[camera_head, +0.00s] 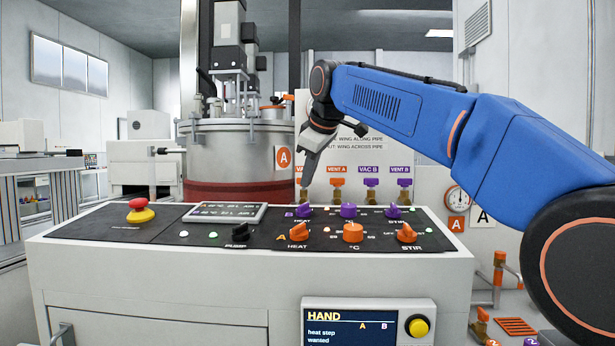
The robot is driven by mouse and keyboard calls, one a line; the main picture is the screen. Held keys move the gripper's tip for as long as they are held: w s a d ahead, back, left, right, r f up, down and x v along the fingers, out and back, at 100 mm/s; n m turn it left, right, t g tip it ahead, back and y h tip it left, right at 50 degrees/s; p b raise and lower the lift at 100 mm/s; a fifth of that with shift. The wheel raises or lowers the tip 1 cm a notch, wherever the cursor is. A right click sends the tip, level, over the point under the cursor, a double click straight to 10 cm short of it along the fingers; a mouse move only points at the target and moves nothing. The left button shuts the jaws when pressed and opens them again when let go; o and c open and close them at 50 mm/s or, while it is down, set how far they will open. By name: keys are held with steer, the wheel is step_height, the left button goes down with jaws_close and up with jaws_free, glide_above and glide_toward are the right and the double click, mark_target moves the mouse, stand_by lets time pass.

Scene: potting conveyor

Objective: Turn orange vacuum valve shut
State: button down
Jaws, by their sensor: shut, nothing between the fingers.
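A row of wing valves sits on the back panel behind the console. The leftmost orange valve (308,182), under a partly hidden label, is mostly covered by my gripper. My gripper (303,192) is shut and empty, pointing down in front of that valve. Whether it touches the valve, and how the valve's wing is turned, I cannot tell. To its right are the orange VENT A valve (337,183), the purple VAC B valve (371,183) and the purple VENT B valve (404,183).
The console (130,260) spans the front, with a red emergency knob (141,207), purple and orange dials (353,232) and a HAND display (343,322). A steel vessel (235,150) stands behind left. A gauge (457,198) is on the right.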

steer(key=shift+w+d+r, duration=0.1)
steer(key=shift+w+d, duration=0.3)
steer(key=shift+w, duration=0.1)
steer(key=shift+a, duration=0.4)
